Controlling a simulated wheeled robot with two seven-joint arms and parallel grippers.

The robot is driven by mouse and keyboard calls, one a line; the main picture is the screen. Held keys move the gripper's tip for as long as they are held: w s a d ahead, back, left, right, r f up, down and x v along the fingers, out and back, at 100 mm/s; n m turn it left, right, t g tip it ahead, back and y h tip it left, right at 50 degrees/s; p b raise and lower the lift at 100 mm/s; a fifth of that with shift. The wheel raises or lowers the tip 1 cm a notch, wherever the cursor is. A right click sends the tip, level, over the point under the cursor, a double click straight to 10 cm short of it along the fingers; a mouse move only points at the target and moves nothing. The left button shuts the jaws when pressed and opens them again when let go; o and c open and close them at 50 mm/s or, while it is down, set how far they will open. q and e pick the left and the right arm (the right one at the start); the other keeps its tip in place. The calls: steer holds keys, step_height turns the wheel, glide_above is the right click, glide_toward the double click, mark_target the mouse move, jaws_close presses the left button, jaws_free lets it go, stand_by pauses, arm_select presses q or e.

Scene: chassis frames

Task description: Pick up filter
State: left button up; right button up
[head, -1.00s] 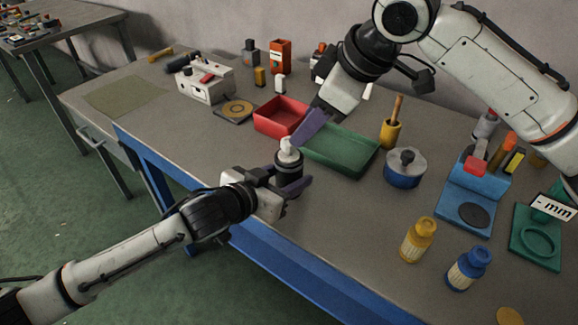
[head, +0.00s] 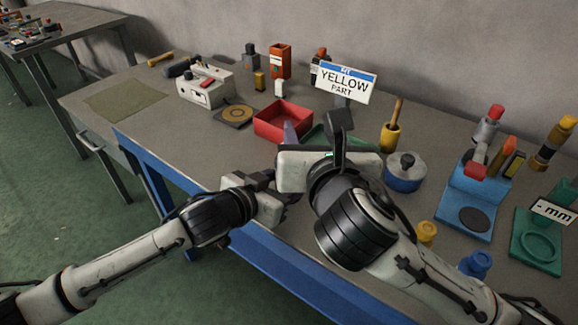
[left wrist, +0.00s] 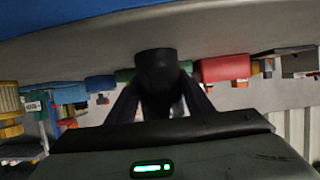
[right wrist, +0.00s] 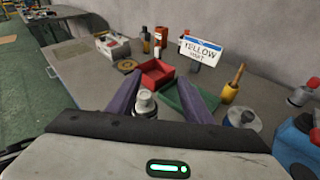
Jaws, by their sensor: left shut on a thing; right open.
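A dark cylindrical part with a white knobbed top, perhaps the filter, stands upright in my left gripper. Its white top (right wrist: 145,103) shows in the right wrist view, and its dark end (left wrist: 157,70) shows in the left wrist view. My left gripper (left wrist: 165,100) is shut on it. In the head view the part is hidden behind my right arm. My right gripper (right wrist: 160,95) is open, with its purple fingers on either side of the white top. I cannot tell whether they touch it.
A red tray (head: 283,121) and a green tray (right wrist: 190,101) lie just beyond. A YELLOW PART sign (head: 345,82) stands behind them. A blue-sided pot (head: 404,172) and a blue fixture (head: 470,196) are to the right. The bench's left front is clear.

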steer(key=shift+n+g, duration=0.6)
steer(key=shift+n, duration=0.2)
steer(key=w+a+f, duration=0.1)
steer(key=f, duration=0.1)
steer(key=w+a+f, duration=0.1)
steer(key=f, duration=0.1)
steer(key=w+a+f, duration=0.1)
steer(key=shift+w+a+f, duration=0.15)
steer(key=shift+w+f, duration=0.1)
steer(key=shift+f, duration=0.15)
steer(key=shift+f+x, duration=0.1)
steer(key=shift+x, duration=1.35)
steer(key=shift+f+x, duration=0.15)
steer(key=shift+x, duration=1.3)
steer(key=shift+s+a, duration=0.1)
steer(key=shift+s, duration=0.05)
steer(key=c, duration=1.2)
arm_select(q)
steer(key=o, duration=1.3)
arm_select(e)
steer(key=shift+o, duration=0.2)
step_height(320, 180, up, 10)
